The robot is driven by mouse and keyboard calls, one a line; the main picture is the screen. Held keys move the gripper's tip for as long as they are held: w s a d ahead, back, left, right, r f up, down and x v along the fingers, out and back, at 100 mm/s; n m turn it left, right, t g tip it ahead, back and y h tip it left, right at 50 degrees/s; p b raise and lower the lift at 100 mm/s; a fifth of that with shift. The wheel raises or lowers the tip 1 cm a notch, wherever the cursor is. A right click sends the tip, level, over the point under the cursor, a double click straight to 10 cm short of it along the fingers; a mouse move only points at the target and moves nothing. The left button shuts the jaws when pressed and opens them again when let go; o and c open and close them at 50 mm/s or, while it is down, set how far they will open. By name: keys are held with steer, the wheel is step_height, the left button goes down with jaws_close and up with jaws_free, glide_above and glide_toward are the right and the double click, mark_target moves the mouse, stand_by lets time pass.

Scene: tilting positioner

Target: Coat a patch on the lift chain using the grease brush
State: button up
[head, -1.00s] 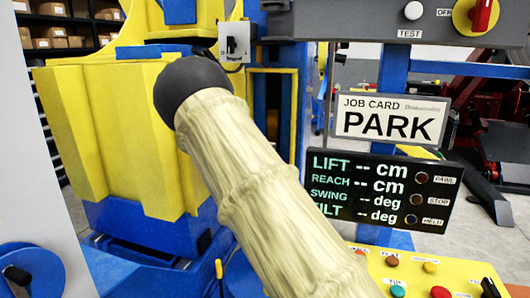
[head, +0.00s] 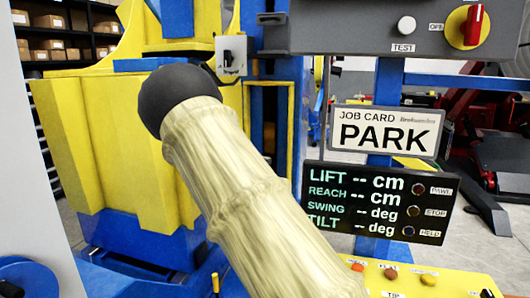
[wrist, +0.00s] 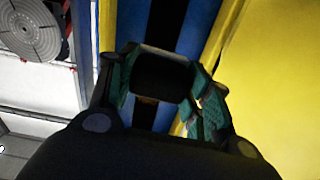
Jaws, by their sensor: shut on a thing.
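In the wrist view my gripper (wrist: 162,88) has teal-padded fingers closed on a dark, blocky thing (wrist: 160,76), which I take to be the grease brush. Its bristles cannot be made out. Beyond it is a blue upright (wrist: 192,30) with a black vertical strip (wrist: 168,22). The lift chain may lie in that strip, but I see no links. I cannot tell whether the held thing touches it. In the head view my sleeved arm hides my gripper and part of the blue and yellow machine (head: 118,150).
A job card (head: 385,131) reads PARK above a readout (head: 375,203) with blank values. A grey switch box (head: 385,28) with a red knob hangs at upper right. A yellow button panel (head: 440,283) is at lower right. A grey round plate (wrist: 30,28) shows in the wrist view.

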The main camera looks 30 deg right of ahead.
steer(key=shift+w+d, duration=0.1)
steer(key=x, duration=0.6)
steer(key=shift+w+d, duration=0.15)
steer(key=shift+d, duration=0.05)
stand_by(0.3)
steer(key=shift+x, duration=1.15)
stand_by(0.9)
steer(key=shift+a+r+p, duration=0.15)
steer(key=shift+r+p, duration=0.45)
steer(key=shift+r, duration=1.25)
